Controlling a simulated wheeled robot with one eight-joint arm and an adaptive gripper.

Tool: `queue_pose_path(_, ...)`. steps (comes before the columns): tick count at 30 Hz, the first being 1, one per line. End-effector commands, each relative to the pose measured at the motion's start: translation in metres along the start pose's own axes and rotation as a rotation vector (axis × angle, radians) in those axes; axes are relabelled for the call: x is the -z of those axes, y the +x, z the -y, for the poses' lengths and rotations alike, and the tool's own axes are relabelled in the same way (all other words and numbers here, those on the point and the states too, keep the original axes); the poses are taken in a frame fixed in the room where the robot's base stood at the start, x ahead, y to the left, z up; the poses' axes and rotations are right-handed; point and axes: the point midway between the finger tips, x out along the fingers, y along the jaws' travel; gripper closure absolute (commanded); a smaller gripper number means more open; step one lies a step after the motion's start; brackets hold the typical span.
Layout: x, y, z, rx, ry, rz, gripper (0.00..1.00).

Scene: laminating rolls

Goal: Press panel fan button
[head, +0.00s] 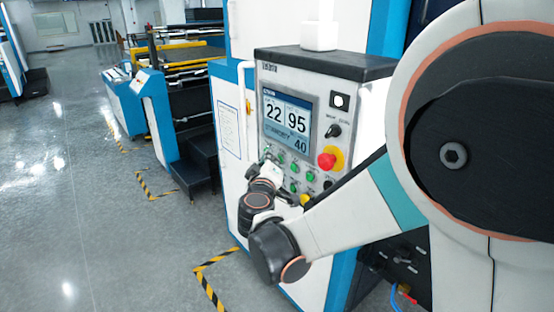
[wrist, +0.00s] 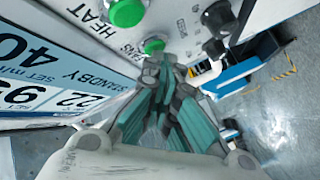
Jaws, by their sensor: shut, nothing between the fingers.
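The control panel (head: 290,125) stands on a white and blue machine, with a lit screen (head: 287,118) and several green buttons below it. In the wrist view, a green button (wrist: 153,45) sits beside a partly hidden label that seems to read "FANS". A larger-looking green button (wrist: 127,12) sits by the label "HEAT". My gripper (wrist: 160,68) is shut and empty, its tips right at the fan button and overlapping its lower edge in view. I cannot tell whether they touch it. In the head view my wrist partly hides the lower left of the panel.
A red emergency stop (head: 327,160) on a yellow base and a black knob (head: 333,131) are on the panel's right side. Another black knob (wrist: 217,17) shows near the fan button. Striped floor tape (head: 209,285) marks the grey floor, which is open at left.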

Motion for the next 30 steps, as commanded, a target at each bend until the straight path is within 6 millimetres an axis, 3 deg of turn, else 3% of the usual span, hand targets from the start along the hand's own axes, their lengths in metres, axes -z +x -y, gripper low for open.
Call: queue_pose_path(30,0.007,-0.011,0.008,0.000,0.000,0.000,1.00)
